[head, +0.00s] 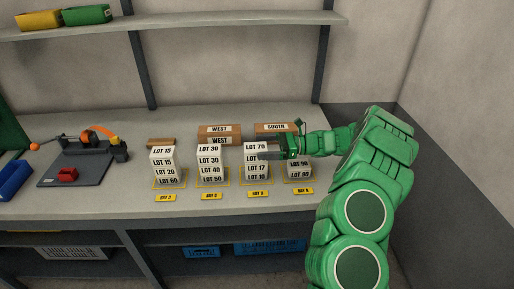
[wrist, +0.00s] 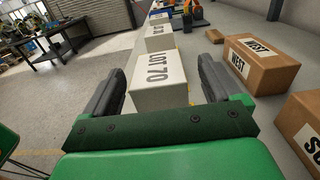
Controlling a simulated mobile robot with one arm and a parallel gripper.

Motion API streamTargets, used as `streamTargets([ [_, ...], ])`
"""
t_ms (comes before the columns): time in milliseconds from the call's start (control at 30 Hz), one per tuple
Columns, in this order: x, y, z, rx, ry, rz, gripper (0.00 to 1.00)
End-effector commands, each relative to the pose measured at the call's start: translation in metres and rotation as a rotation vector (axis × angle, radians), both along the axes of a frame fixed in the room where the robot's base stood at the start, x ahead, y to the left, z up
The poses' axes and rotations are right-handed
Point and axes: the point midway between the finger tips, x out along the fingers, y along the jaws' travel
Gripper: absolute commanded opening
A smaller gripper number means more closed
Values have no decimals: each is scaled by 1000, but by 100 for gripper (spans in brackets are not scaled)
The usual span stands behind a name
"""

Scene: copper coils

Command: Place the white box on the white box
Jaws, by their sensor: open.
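White boxes with LOT labels stand in several stacks on the bench. The leftmost stack has a LOT 15 box (head: 163,151) on top. The second is topped by a LOT 30 box (head: 209,149). The rightmost, shorter stack (head: 299,170) is partly hidden by my arm.
Brown cartons marked WEST (head: 220,129) and SOUTH (head: 275,128) stand behind the stacks. Yellow bay tags (head: 211,195) line the bench front. A dark mat (head: 76,168) with an orange device lies left. A shelf (head: 200,25) hangs above. Bare bench lies in front of the tags.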

Motion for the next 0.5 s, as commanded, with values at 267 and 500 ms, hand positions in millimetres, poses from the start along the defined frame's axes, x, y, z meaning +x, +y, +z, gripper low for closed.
streamTargets([
  [267, 5, -39, -5, -1, 0, 0, 96],
  [500, 4, -47, -6, 0, 1, 1, 100],
])
